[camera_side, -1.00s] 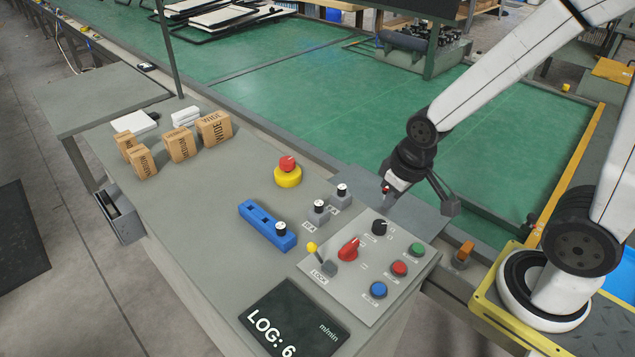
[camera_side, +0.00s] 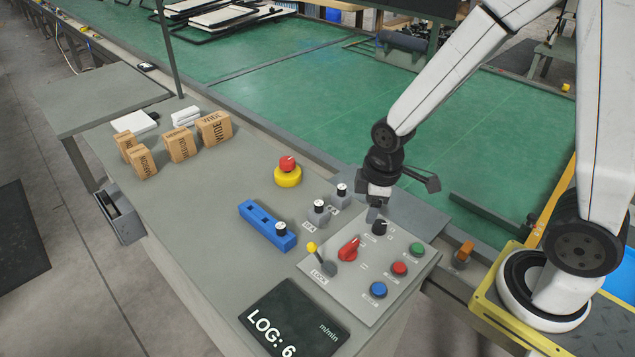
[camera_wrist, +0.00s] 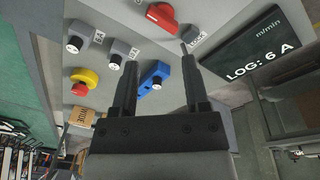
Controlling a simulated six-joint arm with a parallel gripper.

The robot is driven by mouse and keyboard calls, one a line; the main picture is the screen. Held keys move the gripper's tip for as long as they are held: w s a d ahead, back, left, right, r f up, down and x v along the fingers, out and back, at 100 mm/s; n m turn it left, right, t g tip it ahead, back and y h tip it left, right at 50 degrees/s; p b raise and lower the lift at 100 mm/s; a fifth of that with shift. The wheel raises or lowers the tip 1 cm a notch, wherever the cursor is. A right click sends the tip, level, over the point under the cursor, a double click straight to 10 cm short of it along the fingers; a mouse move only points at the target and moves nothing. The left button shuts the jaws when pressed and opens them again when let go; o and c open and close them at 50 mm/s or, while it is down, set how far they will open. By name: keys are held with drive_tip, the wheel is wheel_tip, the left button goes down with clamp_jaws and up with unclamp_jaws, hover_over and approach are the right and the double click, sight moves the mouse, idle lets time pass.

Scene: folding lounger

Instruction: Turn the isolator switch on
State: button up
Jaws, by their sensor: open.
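The red rotary handle (camera_side: 348,249), which looks like the isolator switch, sits on the grey control panel (camera_side: 375,292) and points up and to the right. In the wrist view the red handle (camera_wrist: 162,17) is at the top, beyond and between the fingertips. My gripper (camera_side: 375,215) is open and empty. It hangs above the far edge of the panel, close to the black knob (camera_side: 379,228), behind and to the right of the red handle. The two fingers (camera_wrist: 157,55) show apart in the wrist view.
A blue slider block (camera_side: 267,226), emergency stop (camera_side: 287,172) and cardboard boxes (camera_side: 178,146) stand further left.

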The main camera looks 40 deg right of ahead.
sight(349, 246)
drive_tip(key=f+n, duration=0.1)
drive_tip(key=n, duration=0.1)
drive_tip(key=w+f+n, duration=0.1)
drive_tip(key=n, duration=0.1)
drive_tip(key=w+a+f+n+g, duration=0.1)
drive_tip(key=f+n, duration=0.1)
drive_tip(key=n, duration=0.1)
drive_tip(key=shift+w+f, duration=0.1)
drive_tip(key=shift+w, duration=0.15)
drive_tip(key=shift+w+a+f+n, duration=0.2)
drive_tip(key=shift+f+n, duration=0.2)
drive_tip(key=shift+n, duration=0.3)
drive_tip(key=shift+w+a+f+n, duration=0.15)
drive_tip(key=shift+f+n, duration=0.2)
drive_tip(key=shift+n, duration=0.35)
drive_tip(key=shift+d+f, duration=0.1)
drive_tip(key=shift+f, duration=0.1)
drive_tip(key=shift+f, duration=3.7)
clamp_jaws()
